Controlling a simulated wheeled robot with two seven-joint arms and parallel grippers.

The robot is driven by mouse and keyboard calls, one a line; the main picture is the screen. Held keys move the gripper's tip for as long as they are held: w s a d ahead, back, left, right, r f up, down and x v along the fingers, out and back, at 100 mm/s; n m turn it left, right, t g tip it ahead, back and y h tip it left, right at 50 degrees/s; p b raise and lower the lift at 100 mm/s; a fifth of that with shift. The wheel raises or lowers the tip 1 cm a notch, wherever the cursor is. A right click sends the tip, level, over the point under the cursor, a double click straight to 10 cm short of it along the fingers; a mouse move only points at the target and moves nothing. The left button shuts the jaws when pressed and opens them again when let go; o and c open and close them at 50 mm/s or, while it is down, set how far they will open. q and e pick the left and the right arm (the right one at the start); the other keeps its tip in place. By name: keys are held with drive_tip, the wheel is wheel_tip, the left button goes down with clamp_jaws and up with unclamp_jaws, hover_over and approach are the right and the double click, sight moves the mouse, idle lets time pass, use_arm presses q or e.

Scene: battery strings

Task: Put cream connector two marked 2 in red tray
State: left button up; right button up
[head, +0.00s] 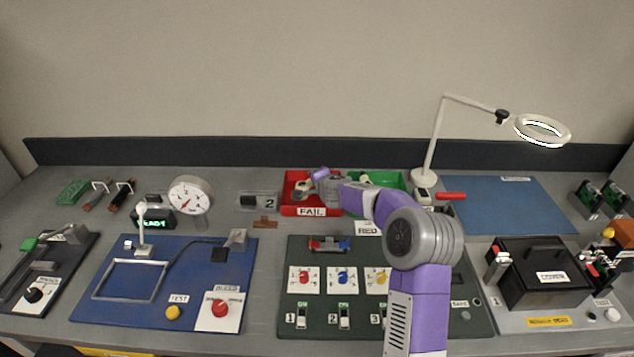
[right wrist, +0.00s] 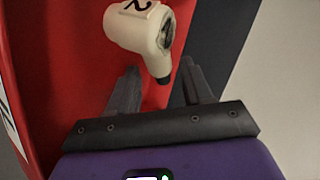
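The cream connector (right wrist: 145,27) marked 2 lies in the red tray (right wrist: 62,75) in the right wrist view. Its dark tip points back toward my right gripper (right wrist: 159,70), whose two fingers stand apart with nothing clamped between them. In the head view my right gripper (head: 312,182) reaches over the red tray (head: 311,211), which carries a FAIL label. A cream part (head: 302,190) shows beside the gripper there, partly hidden by it. My left gripper is in neither view.
A green tray (head: 389,178) stands right of the red tray, partly behind my right arm. A grey block (head: 257,201) with a 2 card is to the left. A lamp (head: 429,150) rises at the back right. A dark green switch panel (head: 296,255) lies in front.

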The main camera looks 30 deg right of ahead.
drive_tip(key=shift+s+r, duration=0.1)
drive_tip(key=shift+r, duration=0.1)
drive_tip(key=shift+s+r, duration=0.2)
drive_tip(key=shift+s, duration=0.1)
drive_tip(key=v, duration=1.1)
drive_tip(key=shift+s+a+f, duration=0.1)
drive_tip(key=shift+a, duration=0.05)
